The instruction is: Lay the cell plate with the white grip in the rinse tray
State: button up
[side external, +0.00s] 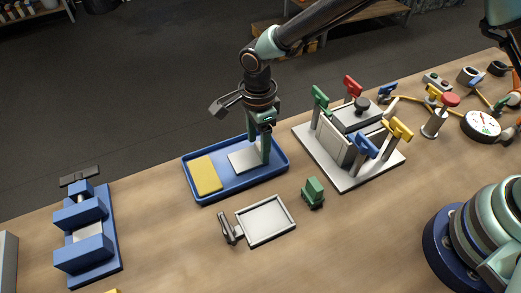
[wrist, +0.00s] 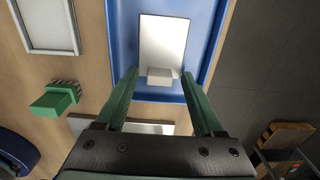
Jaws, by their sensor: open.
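The cell plate, a pale flat panel (side external: 241,161), lies in the blue rinse tray (side external: 281,173). In the wrist view the plate (wrist: 163,38) lies flat on the tray floor (wrist: 202,30), with its white grip (wrist: 160,76) at the end nearest me. My gripper (side external: 266,160) is low over the right part of the tray, pointing down. In the wrist view my gripper (wrist: 159,76) is open, with one finger on each side of the white grip and gaps visible. The grip is hidden behind the fingers in the side view.
A yellow sponge-like block (side external: 206,174) lies in the tray's left part. The cell stand (side external: 350,180) with several coloured grips is just right. A shallow grey-rimmed tray (side external: 267,221) and a green block (side external: 313,192) are in front. A blue vise (side external: 86,240) stands left.

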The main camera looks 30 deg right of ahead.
aim_at(259, 146)
notch_tip(259, 146, up, 12)
jog(key=s+d+r+n+t, duration=0.2)
jog(key=d+r+n, duration=0.6)
jog(key=d, duration=0.5)
jog(key=s+d+r+n+t, duration=0.2)
jog(key=s+d+n+t, duration=0.1)
jog(key=s+d+n, duration=0.6)
jog(key=d+n, duration=0.1)
jog(key=d, duration=0.3)
jog(key=shift+r+t, duration=0.3)
